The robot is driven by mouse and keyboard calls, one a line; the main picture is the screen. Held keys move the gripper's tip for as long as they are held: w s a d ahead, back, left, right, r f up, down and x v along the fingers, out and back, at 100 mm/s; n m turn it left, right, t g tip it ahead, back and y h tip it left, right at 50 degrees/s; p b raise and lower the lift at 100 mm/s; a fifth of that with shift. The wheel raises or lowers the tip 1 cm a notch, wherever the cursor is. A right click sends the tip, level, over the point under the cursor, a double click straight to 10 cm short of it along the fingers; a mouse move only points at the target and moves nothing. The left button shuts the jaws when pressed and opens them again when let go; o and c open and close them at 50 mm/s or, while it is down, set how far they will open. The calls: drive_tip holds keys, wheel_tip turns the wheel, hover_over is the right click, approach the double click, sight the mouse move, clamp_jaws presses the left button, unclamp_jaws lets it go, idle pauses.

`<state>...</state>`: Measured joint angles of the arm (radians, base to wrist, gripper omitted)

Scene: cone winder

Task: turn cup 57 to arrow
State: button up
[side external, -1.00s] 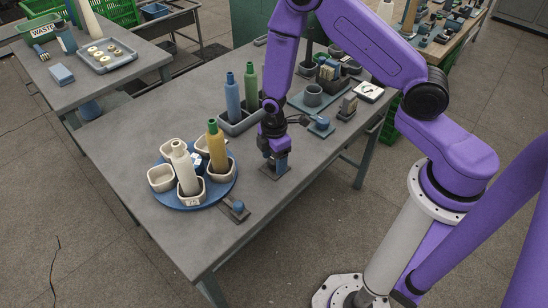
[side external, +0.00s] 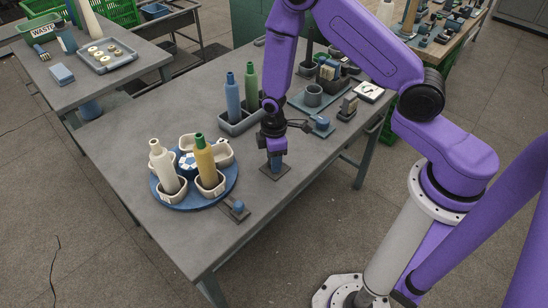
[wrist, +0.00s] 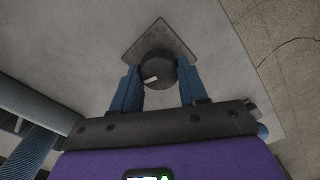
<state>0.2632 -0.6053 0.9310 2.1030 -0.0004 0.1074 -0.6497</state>
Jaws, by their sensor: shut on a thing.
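A round blue turntable (side external: 182,205) near the table's front left corner carries several cream cups. A cream cone (side external: 162,163) stands in the left front cup (side external: 173,194). A yellow cone with a green top (side external: 205,166) stands in the right front cup (side external: 211,188). The back cups look empty. I cannot read the cup numbers or make out the arrow. My gripper (side external: 276,163) points down, right of the turntable. In the wrist view its blue fingers stand on either side of a round black knob (wrist: 158,66) with a white mark, shut on it. The knob sits on a dark square plate (wrist: 176,33).
A small dark plate with a blue piece (side external: 238,207) lies at the turntable's right front edge. A grey rack (side external: 240,125) holds a blue and a green cone behind. Grey holders and a tray (side external: 312,97) stand back right. The table's middle left is clear.

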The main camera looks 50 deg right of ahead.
drive_tip(key=shift+m, duration=1.6)
drive_tip(key=o, duration=1.1)
drive_tip(key=shift+c, duration=0.2)
drive_tip(key=shift+r, duration=0.1)
wheel_tip(320, 180, up, 17)
drive_tip(key=shift+r, duration=0.15)
